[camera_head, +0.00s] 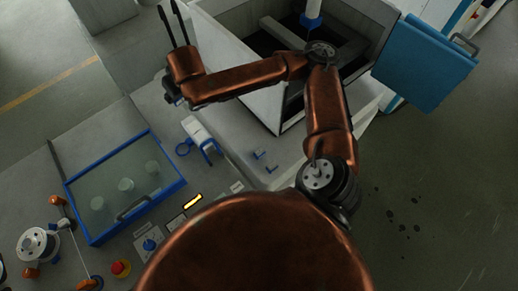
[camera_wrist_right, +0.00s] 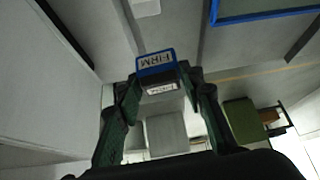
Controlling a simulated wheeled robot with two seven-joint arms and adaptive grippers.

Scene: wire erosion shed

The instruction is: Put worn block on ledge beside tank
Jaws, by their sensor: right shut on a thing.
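My right gripper (camera_head: 174,24) reaches over the left side of the tank at the top of the head view. In the right wrist view its fingers (camera_wrist_right: 160,88) are shut on a small block (camera_wrist_right: 156,66) with a blue-edged face and dark lettering. Whether it is worn cannot be told. The head view does not clearly show the block. The pale open tank (camera_head: 255,105) stands at the upper middle. A flat grey ledge (camera_head: 236,142) runs beside it. My left gripper is out of view.
A blue-framed glass tray (camera_head: 68,196) with several pale cylinders lies at the left. A white piece with blue parts (camera_head: 200,135) and small blue pegs (camera_head: 259,155) sit near the tank. A red button (camera_head: 121,268) is at lower left. A blue panel (camera_head: 425,62) hangs at right.

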